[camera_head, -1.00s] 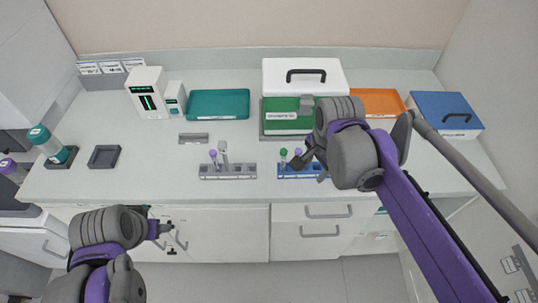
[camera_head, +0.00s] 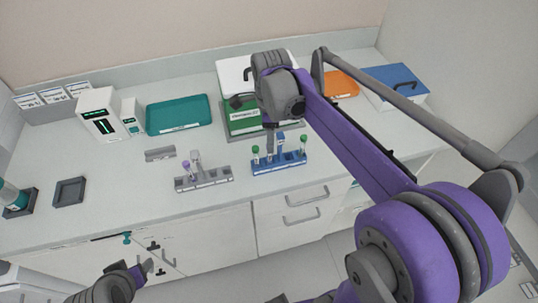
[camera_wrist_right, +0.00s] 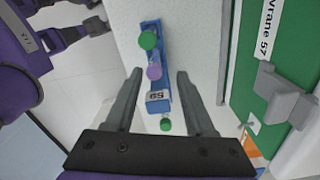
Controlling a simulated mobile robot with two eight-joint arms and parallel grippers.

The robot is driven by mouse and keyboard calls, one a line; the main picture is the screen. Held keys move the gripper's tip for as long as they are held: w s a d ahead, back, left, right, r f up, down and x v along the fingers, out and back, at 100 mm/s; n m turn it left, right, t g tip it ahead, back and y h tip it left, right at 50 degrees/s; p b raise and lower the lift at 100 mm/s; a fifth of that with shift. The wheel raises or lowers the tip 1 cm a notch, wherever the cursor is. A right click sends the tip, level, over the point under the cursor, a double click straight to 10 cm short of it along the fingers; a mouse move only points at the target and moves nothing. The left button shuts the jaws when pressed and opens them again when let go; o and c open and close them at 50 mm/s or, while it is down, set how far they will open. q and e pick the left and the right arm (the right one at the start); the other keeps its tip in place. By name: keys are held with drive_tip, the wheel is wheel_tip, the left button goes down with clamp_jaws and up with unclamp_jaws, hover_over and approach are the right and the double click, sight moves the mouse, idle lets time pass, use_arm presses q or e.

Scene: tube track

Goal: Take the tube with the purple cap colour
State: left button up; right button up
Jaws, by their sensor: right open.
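In the right wrist view, a purple-capped tube (camera_wrist_right: 154,73) stands in the blue rack (camera_wrist_right: 151,26) between two green-capped tubes, with a label marked 59 beside it. My right gripper (camera_wrist_right: 160,72) is open, its two fingers on either side of the purple cap in that view. In the head view, my right gripper (camera_head: 270,146) is over the blue rack (camera_head: 280,165) and hides part of it. Another purple-capped tube (camera_head: 186,165) stands in the grey rack (camera_head: 206,181) to the left. My left gripper (camera_head: 143,272) is low, in front of the bench; its jaws are unclear.
Green-capped tubes (camera_head: 255,151) (camera_head: 303,139) stand at both sides of my right gripper. The green and white box (camera_head: 240,118) is close behind the blue rack. A teal tray (camera_head: 178,115), an orange tray (camera_head: 343,84) and a blue box (camera_head: 393,88) stand farther back.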

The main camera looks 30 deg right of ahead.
drive_tip(key=shift+f, duration=0.3)
drive_tip(key=f, duration=0.4)
drive_tip(key=shift+s+a+f, duration=0.15)
drive_tip(key=shift+s+a, duration=0.05)
drive_tip(key=shift+a, duration=0.15)
drive_tip(key=shift+f, duration=0.25)
clamp_jaws()
use_arm(q)
drive_tip(key=shift+r, duration=0.1)
use_arm(e)
drive_tip(key=shift+r, duration=0.1)
use_arm(q)
drive_tip(key=shift+w+r+p, duration=0.45)
drive_tip(key=shift+r+p, duration=0.15)
drive_tip(key=shift+r, duration=0.2)
use_arm(e)
wheel_tip(320, 180, up, 18)
